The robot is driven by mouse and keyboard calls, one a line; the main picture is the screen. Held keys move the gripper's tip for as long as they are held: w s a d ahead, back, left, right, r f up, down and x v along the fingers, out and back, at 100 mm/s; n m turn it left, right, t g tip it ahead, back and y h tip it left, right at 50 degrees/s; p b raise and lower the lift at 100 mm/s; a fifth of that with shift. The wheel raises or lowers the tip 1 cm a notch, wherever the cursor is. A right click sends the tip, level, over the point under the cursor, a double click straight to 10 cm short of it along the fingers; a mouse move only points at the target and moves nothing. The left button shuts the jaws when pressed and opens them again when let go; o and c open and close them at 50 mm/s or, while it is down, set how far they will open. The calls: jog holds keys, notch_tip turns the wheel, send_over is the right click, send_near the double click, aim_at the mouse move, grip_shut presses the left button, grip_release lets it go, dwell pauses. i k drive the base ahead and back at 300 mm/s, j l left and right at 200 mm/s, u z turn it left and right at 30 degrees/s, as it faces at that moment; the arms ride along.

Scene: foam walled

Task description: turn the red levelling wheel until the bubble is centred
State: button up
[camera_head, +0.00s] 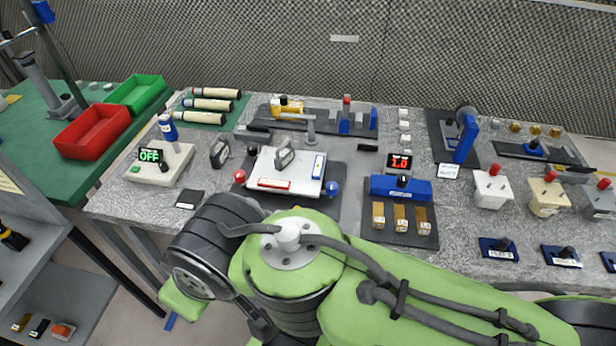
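A white levelling plate (258,170) sits on a dark base in the middle of the grey bench. The red levelling wheel (239,176) is at the plate's left side, and a blue wheel (332,188) is at its front right corner. A red-marked vial (273,184) lies along the plate's front edge, and a blue-marked vial (318,166) lies along its right side. The bubbles are too small to make out. A grey block with a pale label (285,153) stands on the plate. My green arm crosses the foreground, in front of the bench; my gripper does not show.
A similar grey block (219,152) stands left of the plate, near a device reading OFF (161,163). A blue fixture (401,189) with slotted blocks stands to the right. Red (92,132) and green (136,92) bins are at the left. A post (311,128) rises behind the plate.

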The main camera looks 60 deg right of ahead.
aim_at(240, 178)
jog(key=z, duration=1.9)
